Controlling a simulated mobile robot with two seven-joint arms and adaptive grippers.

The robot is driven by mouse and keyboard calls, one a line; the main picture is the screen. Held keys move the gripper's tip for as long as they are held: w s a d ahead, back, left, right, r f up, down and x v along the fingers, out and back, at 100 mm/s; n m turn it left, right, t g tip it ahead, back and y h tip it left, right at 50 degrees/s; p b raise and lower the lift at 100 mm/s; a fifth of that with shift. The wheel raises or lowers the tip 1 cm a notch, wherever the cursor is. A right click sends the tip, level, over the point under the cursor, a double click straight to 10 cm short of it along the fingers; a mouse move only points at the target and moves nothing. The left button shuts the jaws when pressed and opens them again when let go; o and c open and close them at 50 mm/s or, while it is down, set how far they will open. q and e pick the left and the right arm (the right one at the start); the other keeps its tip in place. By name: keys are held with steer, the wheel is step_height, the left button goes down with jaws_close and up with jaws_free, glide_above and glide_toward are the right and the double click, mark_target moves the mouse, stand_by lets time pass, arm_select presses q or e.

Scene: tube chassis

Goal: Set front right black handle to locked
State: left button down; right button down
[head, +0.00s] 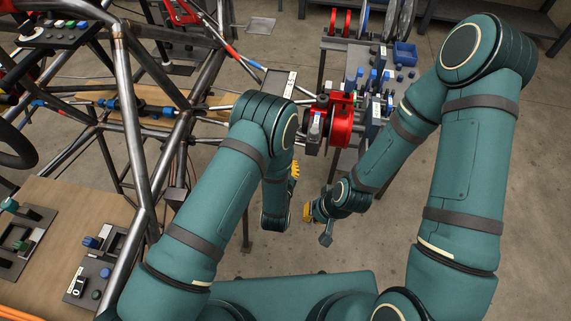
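I cannot tell for sure which part is the front right black handle. A small black switch (77,285) with a white mark sits on a grey plate at the lower left. A dark lever with a pale face (315,126) stands by the red hub in the middle. My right gripper (318,222) hangs over open floor near the picture's middle, below the red hub, touching nothing visible. Its finger opening is too small to judge. My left arm folds downward left of it. Only a yellow piece (294,170) of what may be my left gripper shows; its fingers are hidden.
The tube frame (136,130) fills the left side. A wooden panel (50,210) carries green and blue handles. A cluttered rack with a blue bin (405,53) stands at the upper middle right. Bare concrete floor (540,200) lies at the right.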

arm_select(q)
steer(key=shift+w+d+f+t, duration=0.15)
steer(key=shift+w+f+t, duration=0.35)
steer(key=shift+t, duration=0.5)
steer(key=shift+w+r+h, duration=0.1)
steer(key=shift+r+h, duration=0.05)
steer(key=shift+h, duration=0.15)
steer(key=c, duration=1)
jaws_free()
steer(key=v, duration=1.2)
steer(key=shift+d, duration=0.1)
